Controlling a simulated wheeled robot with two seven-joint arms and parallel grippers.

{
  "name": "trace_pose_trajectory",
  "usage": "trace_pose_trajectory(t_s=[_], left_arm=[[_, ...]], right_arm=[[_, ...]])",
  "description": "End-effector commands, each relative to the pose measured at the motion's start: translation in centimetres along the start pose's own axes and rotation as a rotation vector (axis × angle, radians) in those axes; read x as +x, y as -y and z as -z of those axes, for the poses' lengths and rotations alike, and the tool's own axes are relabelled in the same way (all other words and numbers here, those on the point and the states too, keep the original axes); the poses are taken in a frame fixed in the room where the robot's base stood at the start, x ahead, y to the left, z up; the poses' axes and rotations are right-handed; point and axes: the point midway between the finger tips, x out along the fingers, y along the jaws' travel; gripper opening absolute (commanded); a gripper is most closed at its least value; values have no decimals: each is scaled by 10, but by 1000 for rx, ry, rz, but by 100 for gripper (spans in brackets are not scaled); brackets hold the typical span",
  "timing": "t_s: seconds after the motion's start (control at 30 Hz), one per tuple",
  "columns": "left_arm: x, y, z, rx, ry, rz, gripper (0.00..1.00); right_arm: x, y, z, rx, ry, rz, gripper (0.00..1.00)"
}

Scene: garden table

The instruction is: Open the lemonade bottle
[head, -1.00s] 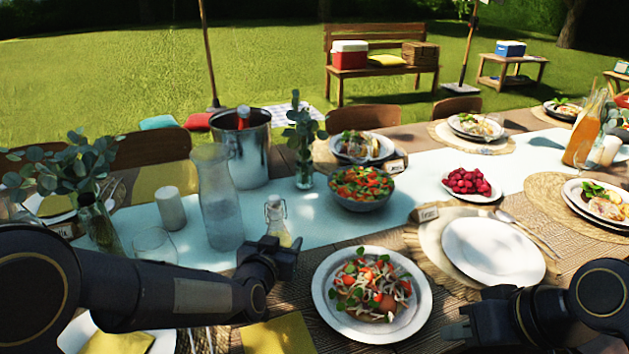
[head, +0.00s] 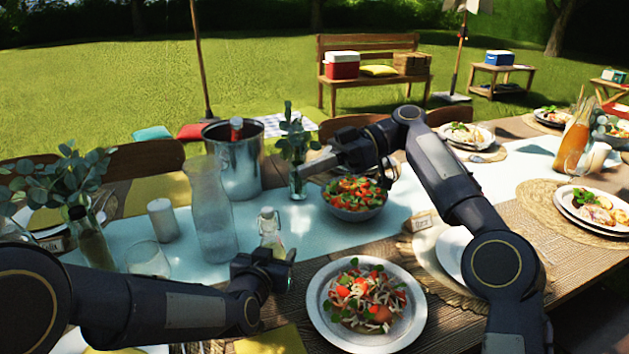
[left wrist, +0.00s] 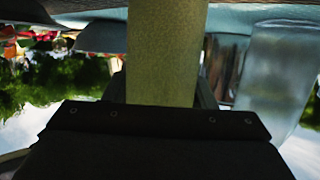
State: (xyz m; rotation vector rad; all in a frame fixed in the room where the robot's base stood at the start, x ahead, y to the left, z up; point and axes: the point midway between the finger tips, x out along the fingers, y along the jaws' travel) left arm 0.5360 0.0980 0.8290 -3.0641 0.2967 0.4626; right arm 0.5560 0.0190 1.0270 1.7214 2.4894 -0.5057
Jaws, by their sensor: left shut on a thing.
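The lemonade bottle (head: 268,226), a small clear swing-top bottle with pale yellow content, stands on the light blue runner. My left gripper (head: 280,256) is shut on its lower body, which the gripper partly hides. In the left wrist view the pale yellow-green bottle body (left wrist: 166,55) fills the space between the fingers. The bottle looks upright and its top is above the gripper. My right gripper (head: 308,170) hangs past the bottle, up and to the right of it in the head view, apart from it.
A glass carafe (head: 211,215) stands just left of the bottle, with a metal ice bucket (head: 236,175) behind. A plant vase (head: 297,180) and salad bowl (head: 355,211) are close to my right gripper. A salad plate (head: 323,320) lies in front.

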Motion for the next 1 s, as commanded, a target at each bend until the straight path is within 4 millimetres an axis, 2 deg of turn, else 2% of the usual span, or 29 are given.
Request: trace_pose_trajectory(t_s=[0.03,0.1,0.3,0.57,1.0], left_arm=[[0,0,0,0,0,1,10],[0,0,0,0,0,1,10],[0,0,0,0,0,1,10],[0,0,0,0,1,1,10],[0,0,0,0,1,0,10]], right_arm=[[2,-13,-7,-40,-46,29,0],[1,-24,-15,-100,-102,60,0],[-2,-44,-37,-213,-210,95,0],[3,-48,-45,-245,-240,104,0],[50,-48,-61,-241,-237,102,0]])
